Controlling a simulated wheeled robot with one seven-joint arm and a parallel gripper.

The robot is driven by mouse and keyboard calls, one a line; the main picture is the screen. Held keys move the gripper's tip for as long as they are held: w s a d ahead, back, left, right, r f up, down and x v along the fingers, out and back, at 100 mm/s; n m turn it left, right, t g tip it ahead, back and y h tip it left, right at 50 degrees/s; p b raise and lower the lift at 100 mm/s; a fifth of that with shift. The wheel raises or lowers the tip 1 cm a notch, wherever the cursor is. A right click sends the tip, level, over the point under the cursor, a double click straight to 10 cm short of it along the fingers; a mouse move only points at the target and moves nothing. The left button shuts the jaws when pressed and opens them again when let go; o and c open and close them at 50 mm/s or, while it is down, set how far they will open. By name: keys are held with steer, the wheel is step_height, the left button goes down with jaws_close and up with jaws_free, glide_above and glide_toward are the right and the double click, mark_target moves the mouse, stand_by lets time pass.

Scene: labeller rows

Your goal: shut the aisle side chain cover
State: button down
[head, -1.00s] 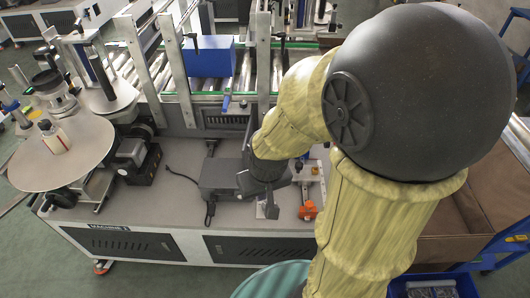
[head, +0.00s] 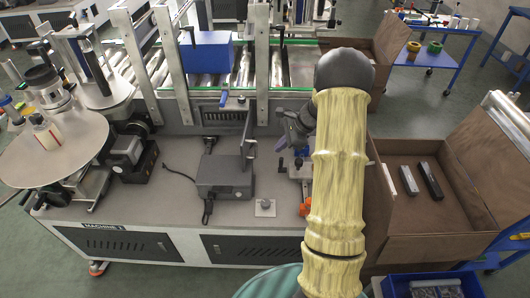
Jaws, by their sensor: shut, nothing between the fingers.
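A dark grey upright plate (head: 247,138) stands at the right end of a grey box (head: 225,175) on the machine's near deck. It looks like a raised hinged cover, but I cannot tell for sure that it is the aisle side chain cover. My gripper (head: 283,146) is to the right of the plate, apart from it in the picture, near the conveyor's near side. It is small and dark in this view, shut and empty. My forearm hides part of the deck to the right.
A blue box (head: 207,54) sits on the conveyor between metal posts. A round label platter (head: 55,150) is at the left. An orange-based fixture (head: 305,208) stands close to my arm. An open brown case (head: 420,225) is at the right.

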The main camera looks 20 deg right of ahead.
steer(key=w+d+f+m+t+y, duration=0.1)
steer(key=w+d+f+m+t, duration=0.1)
steer(key=w+d+f+m, duration=0.2)
steer(key=d+m, duration=0.1)
steer(key=d, duration=0.2)
steer(key=shift+f+b, duration=0.3)
steer(key=shift+b, duration=0.05)
steer(key=shift+d, duration=0.1)
steer(key=w+a+r+p+x, duration=0.1)
steer(key=r+p+x, duration=0.1)
steer(key=x, duration=1)
steer(key=shift+w+a+f, duration=0.2)
steer(key=shift+w+a, duration=0.25)
steer(key=shift+a, duration=0.1)
